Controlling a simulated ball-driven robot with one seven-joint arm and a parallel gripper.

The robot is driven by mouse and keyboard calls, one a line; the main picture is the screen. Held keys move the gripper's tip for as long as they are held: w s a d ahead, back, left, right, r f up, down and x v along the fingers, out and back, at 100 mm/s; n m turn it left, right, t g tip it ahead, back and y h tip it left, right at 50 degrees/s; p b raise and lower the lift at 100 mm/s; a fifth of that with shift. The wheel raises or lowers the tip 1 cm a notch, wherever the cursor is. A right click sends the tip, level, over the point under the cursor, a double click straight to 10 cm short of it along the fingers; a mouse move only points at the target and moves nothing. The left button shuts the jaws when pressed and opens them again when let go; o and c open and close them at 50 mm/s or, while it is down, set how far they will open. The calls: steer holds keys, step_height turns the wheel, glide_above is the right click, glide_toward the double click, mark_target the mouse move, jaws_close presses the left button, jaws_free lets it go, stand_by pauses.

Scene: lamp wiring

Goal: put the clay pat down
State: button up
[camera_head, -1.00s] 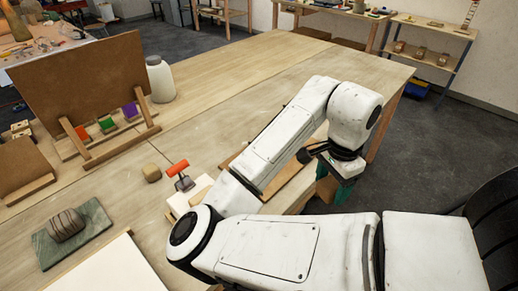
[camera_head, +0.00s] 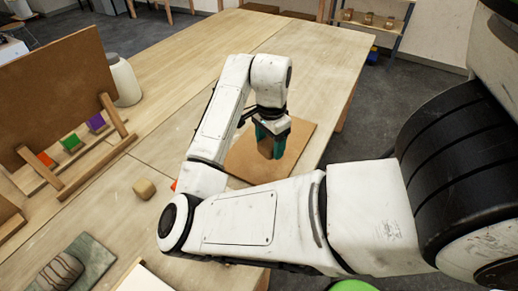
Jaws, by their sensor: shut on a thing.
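My gripper (camera_head: 271,147) points down over a brown square board (camera_head: 248,168) on the table. Its teal fingers are shut on a brown piece that looks like the clay pat (camera_head: 265,147), which shows between them. The pat is at or just above the board; I cannot tell whether it touches.
A small tan block (camera_head: 144,188) lies on the table (camera_head: 150,145) left of my arm. A striped lump (camera_head: 62,272) sits on a green-grey slab (camera_head: 92,256). A tall brown panel (camera_head: 50,90), a rack with coloured blocks and a white jar (camera_head: 123,82) stand at left.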

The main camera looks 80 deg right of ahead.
steer(key=p, duration=0.1)
glide_above(260, 159)
step_height(260, 159, down, 6)
steer(key=shift+a+r, duration=0.1)
steer(key=shift+a, duration=0.05)
steer(key=shift+f+p, duration=0.7)
steer(key=shift+f, duration=1.15)
steer(key=shift+f, duration=0.1)
steer(key=o, duration=1.2)
steer(key=shift+o, duration=0.2)
step_height(260, 159, up, 12)
steer(key=b, duration=0.2)
